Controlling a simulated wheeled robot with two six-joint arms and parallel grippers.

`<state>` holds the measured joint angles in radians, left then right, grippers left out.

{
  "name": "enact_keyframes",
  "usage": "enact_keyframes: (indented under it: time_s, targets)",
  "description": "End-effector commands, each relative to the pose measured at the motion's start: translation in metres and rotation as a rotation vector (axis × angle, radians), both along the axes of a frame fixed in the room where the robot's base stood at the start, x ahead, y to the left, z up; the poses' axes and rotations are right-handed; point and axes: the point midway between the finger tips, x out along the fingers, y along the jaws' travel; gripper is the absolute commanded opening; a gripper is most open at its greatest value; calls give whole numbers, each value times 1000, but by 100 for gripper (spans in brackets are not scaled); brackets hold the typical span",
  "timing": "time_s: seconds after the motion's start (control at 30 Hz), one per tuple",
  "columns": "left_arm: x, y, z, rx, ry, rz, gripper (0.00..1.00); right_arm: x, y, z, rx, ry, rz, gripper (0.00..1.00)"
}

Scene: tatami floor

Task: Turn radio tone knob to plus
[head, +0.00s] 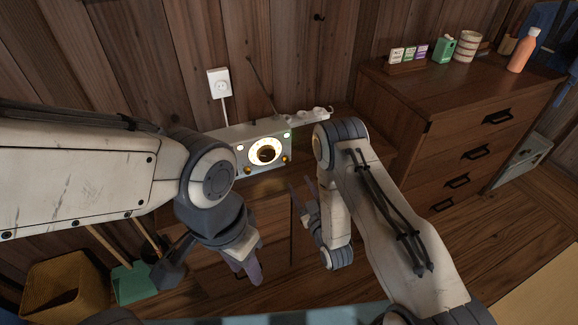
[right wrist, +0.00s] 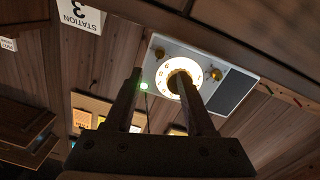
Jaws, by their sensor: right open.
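A pale radio (head: 222,137) with a glowing round dial (head: 267,151) stands against the wooden wall. One brass knob (head: 248,170) is at the dial's lower left and another (head: 285,159) at its lower right. The labels are too small to read, so I cannot tell which is the tone knob. My right gripper (head: 300,187) is open and empty, in front of and below the radio's right side. In the right wrist view the radio (right wrist: 231,90) appears upside down beyond the open fingers (right wrist: 157,73); one fingertip overlaps the dial. My left gripper (head: 254,272) hangs low, away from the radio; its opening is unclear.
A power strip (head: 308,116) lies beside the radio, and a wall socket (head: 218,83) is behind it. A wooden drawer chest (head: 455,120) stands at the right with small boxes and a bottle (head: 524,50) on top. A woven basket (head: 65,287) and green dustpan (head: 132,283) are at lower left.

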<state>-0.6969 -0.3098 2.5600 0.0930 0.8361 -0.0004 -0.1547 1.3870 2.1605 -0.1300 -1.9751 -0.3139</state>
Motion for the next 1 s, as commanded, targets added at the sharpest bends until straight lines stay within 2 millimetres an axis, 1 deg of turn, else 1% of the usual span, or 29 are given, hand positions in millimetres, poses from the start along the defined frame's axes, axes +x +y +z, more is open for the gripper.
enact_keyframes:
  time_s: [0.13, 0.4, 0.5, 0.6, 0.7, 0.97, 1.0]
  targets:
    - [0, 0, 3, 0, 0, 0, 38, 21, 7, 3, 1, -6, 2, 55]
    - [0, 0, 7, 0, 0, 0, 38, 70, 21, 3, 2, -3, 2, 55]
    - [0, 0, 8, 0, 0, 0, 38, 83, 24, 2, 0, -2, 1, 55]
    - [0, 0, 8, 0, 0, 0, 38, 91, 27, 1, 0, 0, 1, 55]
    - [0, 0, 8, 0, 0, 0, 38, 95, 28, 1, 0, 0, 1, 55]
    - [0, 0, 8, 0, 0, 0, 38, 96, 28, 1, 1, 2, 2, 55]
    - [0, 0, 8, 0, 0, 0, 38, 96, 28, 1, 1, 2, 2, 39]
